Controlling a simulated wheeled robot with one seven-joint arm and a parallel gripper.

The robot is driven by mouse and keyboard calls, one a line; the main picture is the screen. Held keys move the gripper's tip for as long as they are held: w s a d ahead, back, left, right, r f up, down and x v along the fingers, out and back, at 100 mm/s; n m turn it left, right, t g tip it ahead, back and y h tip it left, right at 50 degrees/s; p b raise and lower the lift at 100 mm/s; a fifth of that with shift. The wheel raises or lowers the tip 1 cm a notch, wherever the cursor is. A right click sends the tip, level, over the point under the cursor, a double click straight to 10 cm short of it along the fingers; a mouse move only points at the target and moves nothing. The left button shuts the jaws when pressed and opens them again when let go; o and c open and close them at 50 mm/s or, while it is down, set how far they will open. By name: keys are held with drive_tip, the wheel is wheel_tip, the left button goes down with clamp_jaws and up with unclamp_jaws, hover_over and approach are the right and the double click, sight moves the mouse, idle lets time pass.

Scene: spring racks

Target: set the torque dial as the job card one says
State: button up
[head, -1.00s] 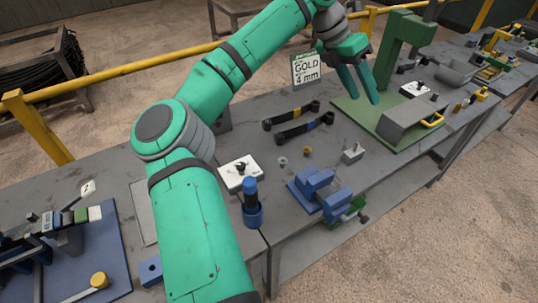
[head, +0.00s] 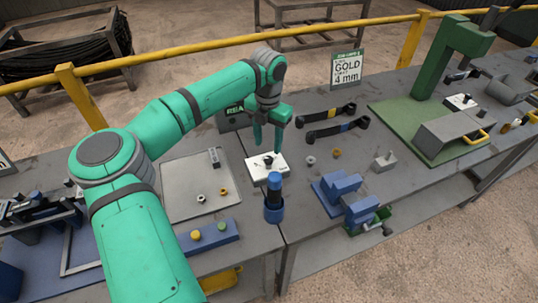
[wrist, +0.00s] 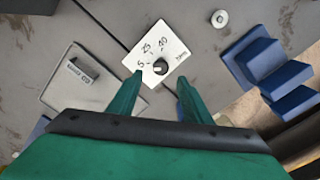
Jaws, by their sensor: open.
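The torque dial is a black knob (wrist: 160,66) on a white plate (wrist: 158,48) marked 5, 25 and apparently 40. In the head view the white plate (head: 277,168) lies on the bench behind a blue upright tool. I cannot tell for certain where the knob points. My gripper (head: 268,146) is open, fingers down, above the dial. In the wrist view its fingertips (wrist: 160,77) lie either side of the knob, apparently still above it.
A blue-handled tool (head: 274,190) stands upright close in front of the dial. A grey tray (head: 182,180) lies to the left, a blue vise (head: 340,186) to the right. Two dark wrenches (head: 335,130) lie behind. A second white dial plate (head: 461,102) is near the green press (head: 450,60).

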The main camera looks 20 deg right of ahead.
sight(269, 159)
wheel_tip(269, 159, down, 6)
drive_tip(key=shift+w+f, duration=0.1)
drive_tip(key=shift+f, duration=0.15)
drive_tip(key=shift+d, duration=0.1)
drive_tip(key=shift+c, duration=0.9)
drive_tip(key=shift+s, duration=0.2)
drive_tip(key=c, duration=0.9)
